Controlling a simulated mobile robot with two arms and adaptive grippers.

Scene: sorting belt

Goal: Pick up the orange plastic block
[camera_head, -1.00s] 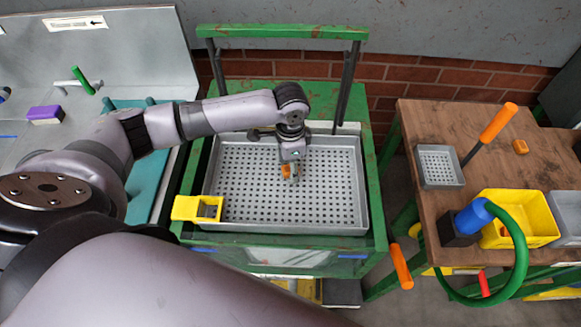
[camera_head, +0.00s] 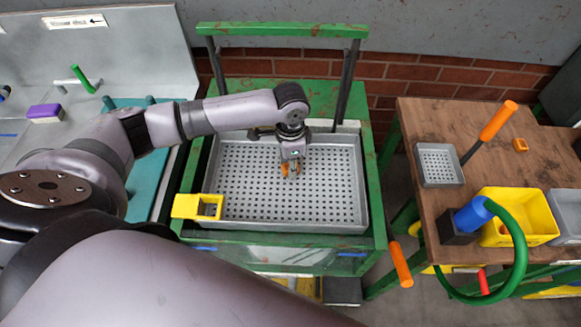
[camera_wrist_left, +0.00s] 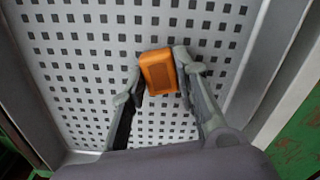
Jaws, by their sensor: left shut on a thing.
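The orange plastic block (camera_head: 286,169) is between the fingers of my left gripper (camera_head: 291,172), over the middle of the grey perforated tray (camera_head: 330,222). In the left wrist view the orange block (camera_wrist_left: 159,72) sits between the two fingertips of the left gripper (camera_wrist_left: 160,77), which are shut on it. Holes of the tray show all around the block. I cannot tell whether the block touches the tray floor. My right gripper is not in view.
The tray rests on a green cart (camera_head: 375,200). To the right, a wooden table (camera_head: 420,125) holds a small perforated scoop (camera_head: 440,167), a yellow bin (camera_head: 535,212) and another small orange piece (camera_head: 520,145).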

